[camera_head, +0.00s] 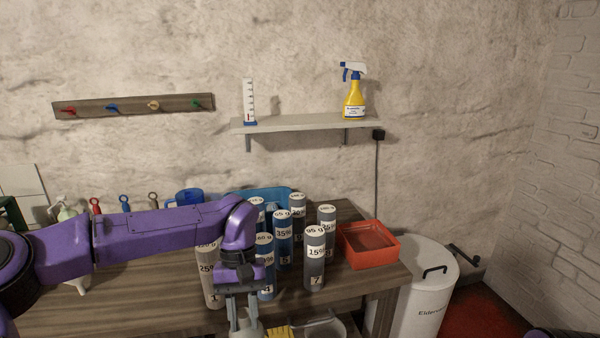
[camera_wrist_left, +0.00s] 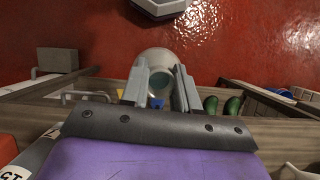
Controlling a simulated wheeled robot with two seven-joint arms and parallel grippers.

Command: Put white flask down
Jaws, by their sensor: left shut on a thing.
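My left gripper (camera_head: 244,314) points down at the front edge of the wooden table (camera_head: 130,310), shut on the white flask (camera_head: 250,329). In the head view only a small pale part of the flask shows below the fingers, at the bottom of the picture. In the left wrist view the flask (camera_wrist_left: 165,62) is a pale round body between the two grey fingers (camera_wrist_left: 160,88), with red floor behind it. The flask's lower part is hidden in the head view. My right gripper is not in view.
Several labelled cylinders (camera_head: 315,262) stand on the table behind and right of the gripper. A red tray (camera_head: 368,244) sits at the right end. A white bin (camera_head: 425,295) stands beyond it on the floor. A shelf (camera_head: 300,124) holds a spray bottle (camera_head: 354,105).

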